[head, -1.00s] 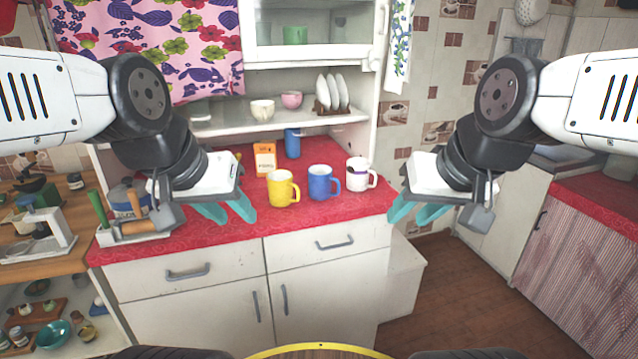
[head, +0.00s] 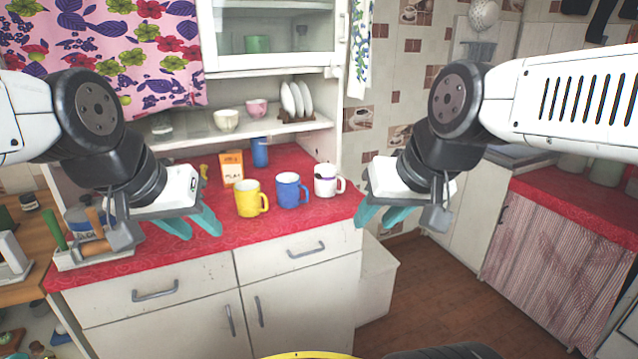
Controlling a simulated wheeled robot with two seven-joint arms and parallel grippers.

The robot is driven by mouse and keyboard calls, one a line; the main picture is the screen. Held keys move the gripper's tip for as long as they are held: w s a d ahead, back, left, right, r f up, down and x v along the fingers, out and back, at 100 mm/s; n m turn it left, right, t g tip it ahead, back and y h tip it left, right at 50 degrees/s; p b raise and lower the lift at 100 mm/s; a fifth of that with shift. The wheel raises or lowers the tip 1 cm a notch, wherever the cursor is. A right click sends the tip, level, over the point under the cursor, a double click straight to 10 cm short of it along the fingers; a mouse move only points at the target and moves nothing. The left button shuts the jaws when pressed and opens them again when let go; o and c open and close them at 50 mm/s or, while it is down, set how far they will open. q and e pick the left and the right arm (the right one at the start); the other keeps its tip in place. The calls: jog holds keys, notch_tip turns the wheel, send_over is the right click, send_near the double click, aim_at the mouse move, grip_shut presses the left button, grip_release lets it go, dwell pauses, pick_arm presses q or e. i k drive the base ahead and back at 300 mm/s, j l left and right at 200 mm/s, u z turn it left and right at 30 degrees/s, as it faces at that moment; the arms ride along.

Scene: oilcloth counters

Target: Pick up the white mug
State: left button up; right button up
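The white mug (head: 325,183) stands upright on the red counter (head: 190,249) near its right end, its handle to the right and a dark band near its rim. The blue mug (head: 288,190) and the yellow mug (head: 247,200) stand to its left. My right gripper (head: 374,212) is open and empty, just right of the counter's end and to the right of the white mug, apart from it. My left gripper (head: 197,222) is open and empty over the left part of the counter, left of the yellow mug.
Bowls and a plate rack (head: 293,116) sit on the shelf (head: 205,133) above. A caddy with utensils (head: 92,256) is at the counter's left. Floor is open at the right.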

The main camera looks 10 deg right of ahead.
aim_at(326, 174)
jog(key=i+j, duration=0.15)
jog(key=i, duration=0.3)
jog(key=i+j, duration=0.15)
jog(key=i, duration=0.25)
jog(key=z, duration=0.05)
